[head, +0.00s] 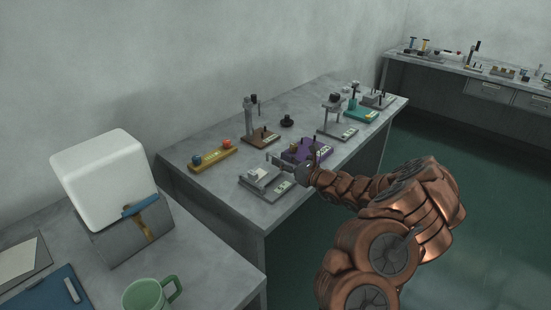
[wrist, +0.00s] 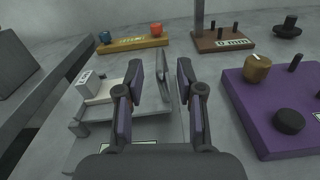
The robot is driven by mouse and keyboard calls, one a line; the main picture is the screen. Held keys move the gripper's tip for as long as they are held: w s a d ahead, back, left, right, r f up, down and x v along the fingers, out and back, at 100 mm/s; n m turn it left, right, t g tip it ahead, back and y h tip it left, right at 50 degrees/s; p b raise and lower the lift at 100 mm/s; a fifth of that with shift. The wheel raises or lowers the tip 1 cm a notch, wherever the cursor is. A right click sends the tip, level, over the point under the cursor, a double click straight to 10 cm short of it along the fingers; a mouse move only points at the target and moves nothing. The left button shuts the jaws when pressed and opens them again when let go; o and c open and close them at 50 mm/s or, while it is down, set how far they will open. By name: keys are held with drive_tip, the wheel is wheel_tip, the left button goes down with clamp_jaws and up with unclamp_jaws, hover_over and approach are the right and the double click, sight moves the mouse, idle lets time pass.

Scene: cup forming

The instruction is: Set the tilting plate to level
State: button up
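The tilting plate is a small grey device (head: 259,186) with a light block on it, near the front edge of the bench in the head view. In the wrist view its flat plate (wrist: 148,106) lies ahead of and partly behind my fingers, with a white block (wrist: 95,88) at its left. A thin upright grey piece (wrist: 165,66) shows between the fingertips. My gripper (wrist: 158,78) is open, its two fingers apart on either side of that piece; contact cannot be told. In the head view my gripper (head: 283,160) is small, at the device's right side. The plate's exact tilt is unclear.
A purple base (wrist: 262,105) with a brass knob and a black knob stands close on the right. A yellow bar (wrist: 134,44) with blue and red knobs lies behind. A brown base (wrist: 222,40) stands farther back. Bare bench lies between them.

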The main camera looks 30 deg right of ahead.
drive_tip(key=shift+v, duration=4.15)
drive_tip(key=shift+c, duration=0.3)
